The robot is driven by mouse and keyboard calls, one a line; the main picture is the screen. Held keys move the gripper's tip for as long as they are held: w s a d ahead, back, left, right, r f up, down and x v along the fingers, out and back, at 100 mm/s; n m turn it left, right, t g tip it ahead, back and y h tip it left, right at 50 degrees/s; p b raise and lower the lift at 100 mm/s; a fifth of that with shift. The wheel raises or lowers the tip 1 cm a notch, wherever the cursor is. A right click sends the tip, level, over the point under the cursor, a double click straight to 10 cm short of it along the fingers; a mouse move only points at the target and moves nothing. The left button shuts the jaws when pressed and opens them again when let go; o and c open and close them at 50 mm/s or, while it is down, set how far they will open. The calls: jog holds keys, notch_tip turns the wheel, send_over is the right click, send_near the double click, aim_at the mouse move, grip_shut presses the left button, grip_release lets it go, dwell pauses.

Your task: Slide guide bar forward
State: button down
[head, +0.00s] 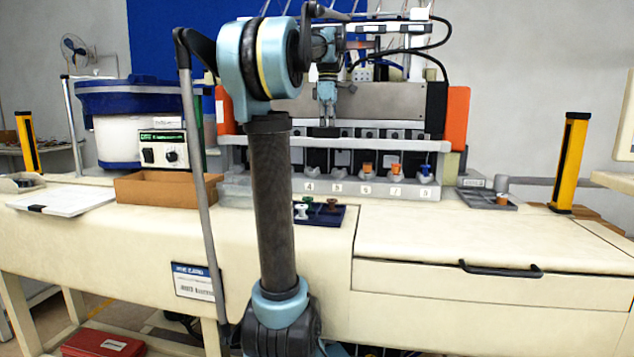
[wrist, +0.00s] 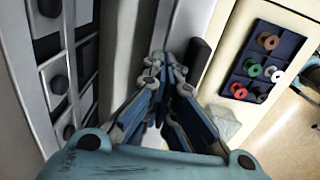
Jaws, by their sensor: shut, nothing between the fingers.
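My gripper (head: 327,118) hangs pointing down in front of the machine's grey panel in the head view. In the wrist view its fingertips (wrist: 165,66) are together with nothing between them. The likely guide bar is the long pale rail (head: 420,144) across the front of the machine, above a row of lettered stations. The fingertips appear just above or in front of this rail; I cannot tell whether they touch it. A dark block (wrist: 199,60) sits beside the fingers in the wrist view.
A navy tray (head: 330,216) of coloured spools lies in front of the stations and also shows in the wrist view (wrist: 258,42). A blue and white bowl feeder (head: 115,140) and brown box (head: 150,188) stand left. Yellow posts (head: 570,165) flank the bench. The right benchtop is mostly clear.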

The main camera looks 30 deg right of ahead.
jog(key=shift+s+a+f, duration=0.15)
jog(key=shift+s+a, duration=0.25)
jog(key=shift+s, duration=0.2)
jog(key=shift+w, duration=0.1)
jog(key=shift+w+d, duration=0.1)
jog(key=shift+d, duration=0.05)
jog(key=shift+w+d, duration=0.1)
jog(key=shift+w, duration=0.1)
jog(key=shift+w+r, duration=0.1)
jog(key=shift+r, duration=0.2)
notch_tip(320, 180, up, 8)
jog(key=shift+r, duration=0.25)
dwell(0.7)
